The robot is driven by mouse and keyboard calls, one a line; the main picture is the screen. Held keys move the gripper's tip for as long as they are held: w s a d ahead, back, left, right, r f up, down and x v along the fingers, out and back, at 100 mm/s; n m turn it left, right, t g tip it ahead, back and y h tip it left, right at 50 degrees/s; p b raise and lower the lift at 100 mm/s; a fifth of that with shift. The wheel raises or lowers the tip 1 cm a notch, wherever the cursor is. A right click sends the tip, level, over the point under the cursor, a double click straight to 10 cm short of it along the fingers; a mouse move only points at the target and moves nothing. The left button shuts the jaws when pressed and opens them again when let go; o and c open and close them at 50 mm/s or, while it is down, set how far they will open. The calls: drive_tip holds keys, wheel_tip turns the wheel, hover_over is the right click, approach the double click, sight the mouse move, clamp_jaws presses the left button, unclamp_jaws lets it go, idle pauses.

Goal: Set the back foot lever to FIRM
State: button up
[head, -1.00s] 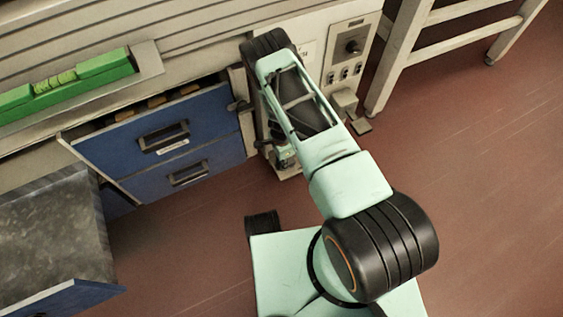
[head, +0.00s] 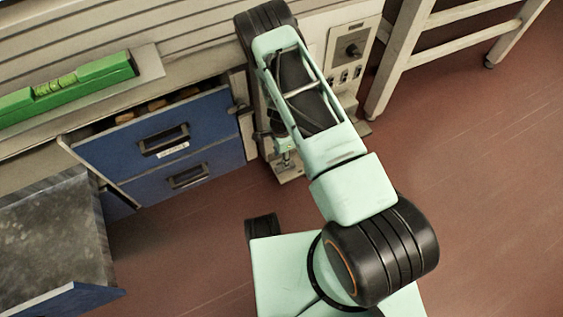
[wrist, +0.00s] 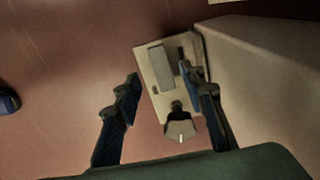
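In the wrist view a foot lever unit (wrist: 158,75) shows as a beige plate on the floor, with a grey raised bar and a dark slot. A pale pedal-like end (wrist: 180,130) on a dark stem sits at its near edge. I cannot read any FIRM marking or tell the lever's setting. My gripper (wrist: 166,82) is open, one dark blue finger left of the plate, the other overlapping its right side in the picture. Nothing shows between the fingers in their grip. In the head view my arm covers most of this spot.
A beige machine panel (head: 351,50) with a knob and switches stands behind my arm. A blue drawer unit (head: 205,128) is on the left, its top drawer partly open. A white stool-like frame (head: 404,48) stands right. The red floor (head: 480,180) is open at right.

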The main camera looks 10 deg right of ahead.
drive_tip(key=shift+r, duration=2.6)
